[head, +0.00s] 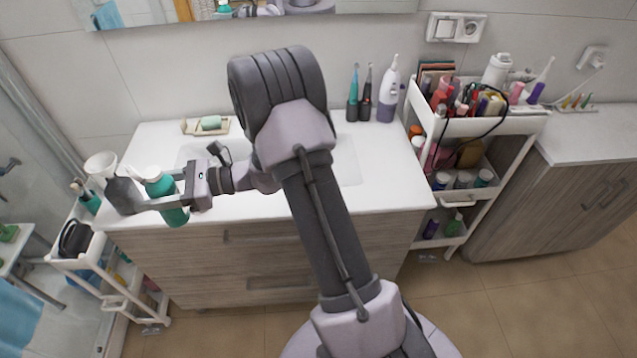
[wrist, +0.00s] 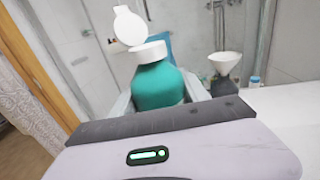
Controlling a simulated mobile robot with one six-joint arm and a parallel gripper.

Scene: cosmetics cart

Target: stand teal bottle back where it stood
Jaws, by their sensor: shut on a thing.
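The teal bottle (head: 174,216) is between the fingers of my gripper (head: 142,194) in the head view, over the front left part of the white counter (head: 245,205). In the wrist view the teal bottle (wrist: 158,88) looks nearly upright, with its white flip lid (wrist: 129,26) raised open. My gripper is shut on its body. The bottle's lower part is hidden in the wrist view. In the head view its base overlaps the counter's front edge; I cannot tell its height above the counter.
A soap dish (head: 190,127) sits at the back. Toothbrushes (head: 353,92) and a white-purple device (head: 388,92) stand at the back right. A crowded white cart (head: 480,128) stands right, a smaller one (head: 88,262) left.

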